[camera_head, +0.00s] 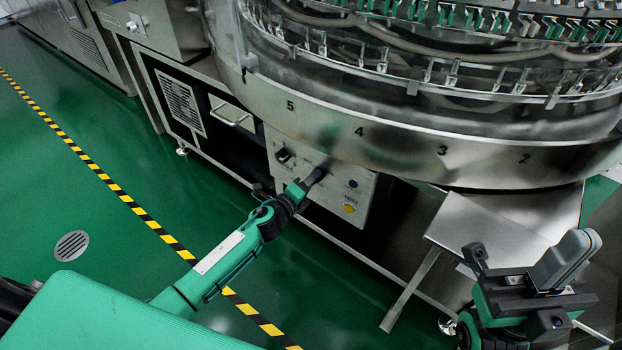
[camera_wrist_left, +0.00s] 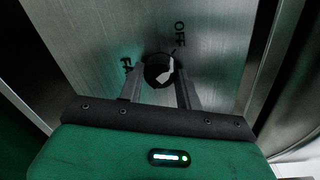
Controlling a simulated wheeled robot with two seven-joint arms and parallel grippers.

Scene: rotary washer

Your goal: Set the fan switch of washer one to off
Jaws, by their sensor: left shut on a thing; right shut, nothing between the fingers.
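The fan switch (camera_wrist_left: 158,70) is a round black knob with a white mark, on a metal panel (camera_wrist_left: 90,30). OFF is lettered at its upper right, and another partly hidden label is at its left. The white mark slants up toward OFF; its exact setting is hard to tell. My left gripper (camera_wrist_left: 158,90) is shut on the knob, one finger on each side. In the head view my left gripper (camera_head: 314,178) is at the washer's front control panel (camera_head: 330,207) and hides the knob. My right gripper (camera_head: 576,250) is shut and empty at lower right.
The panel also carries a black switch (camera_head: 283,155), a dark button (camera_head: 353,183) and a yellow button (camera_head: 349,208). The round washer drum (camera_head: 400,140), numbered along its rim, overhangs the panel. A metal shelf (camera_head: 485,230) stands to the right. Green floor is clear at left.

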